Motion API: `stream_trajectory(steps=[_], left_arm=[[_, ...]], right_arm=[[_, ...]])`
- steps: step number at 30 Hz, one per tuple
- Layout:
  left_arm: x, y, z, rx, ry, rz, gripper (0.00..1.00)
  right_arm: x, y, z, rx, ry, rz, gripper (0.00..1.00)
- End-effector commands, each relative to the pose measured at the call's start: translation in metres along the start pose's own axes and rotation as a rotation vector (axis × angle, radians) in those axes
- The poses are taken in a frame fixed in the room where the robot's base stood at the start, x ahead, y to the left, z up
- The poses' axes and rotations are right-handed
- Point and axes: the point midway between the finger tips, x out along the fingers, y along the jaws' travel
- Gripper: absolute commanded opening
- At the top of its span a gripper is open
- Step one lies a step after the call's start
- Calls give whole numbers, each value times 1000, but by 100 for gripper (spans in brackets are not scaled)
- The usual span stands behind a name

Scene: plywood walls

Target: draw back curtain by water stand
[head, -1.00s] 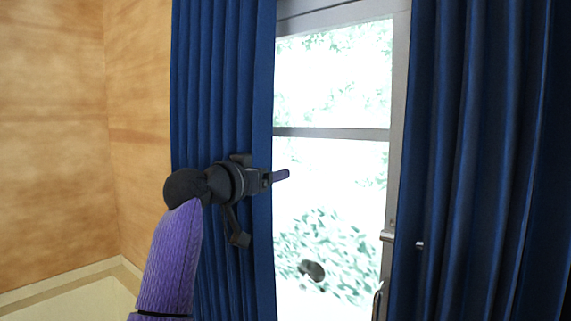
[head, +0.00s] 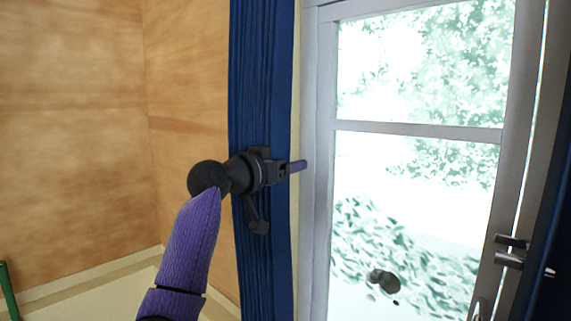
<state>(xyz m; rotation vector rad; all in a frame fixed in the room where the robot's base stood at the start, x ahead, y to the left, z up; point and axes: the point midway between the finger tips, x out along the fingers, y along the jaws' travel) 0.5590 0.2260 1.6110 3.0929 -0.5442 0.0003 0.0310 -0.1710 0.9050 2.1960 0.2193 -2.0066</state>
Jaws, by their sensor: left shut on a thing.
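A blue curtain (head: 262,75) hangs in a narrow, bunched strip left of the glazed door or window (head: 415,185), against the plywood wall. My left gripper (head: 293,167) is at the right edge of this curtain, around mid-picture height, and is shut on it. The purple sleeve of my left arm comes up from below. The arm and gripper hide part of the curtain's middle. A second dark blue curtain (head: 548,250) shows only as a sliver at the right edge. No water stand is visible. My right gripper is not in view.
Metal handles (head: 510,252) stick out from the frame at the right. A plywood wall (head: 75,130) with a pale skirting fills the left. A green post (head: 7,290) stands at the lower left edge.

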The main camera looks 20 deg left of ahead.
Motion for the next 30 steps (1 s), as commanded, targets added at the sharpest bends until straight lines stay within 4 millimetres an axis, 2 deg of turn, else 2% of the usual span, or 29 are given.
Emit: stream_trajectory(steps=[2, 3, 8, 14, 17, 24, 30], left_arm=[[0, 0, -1, 1, 1, 0, 0], [0, 0, -1, 1, 0, 0, 66], [0, 0, 0, 1, 0, 0, 100], [0, 0, 0, 1, 0, 0, 100], [-7, 0, 2, 2, 1, 0, 100], [-58, -1, 6, 6, 2, -3, 100], [-93, 0, 3, 2, 1, -2, 100]], right_arm=[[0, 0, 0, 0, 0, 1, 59], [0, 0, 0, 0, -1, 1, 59], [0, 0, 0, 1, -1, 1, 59], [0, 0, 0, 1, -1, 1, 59], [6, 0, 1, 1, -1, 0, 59], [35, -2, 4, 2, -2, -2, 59], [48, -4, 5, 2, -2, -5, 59]])
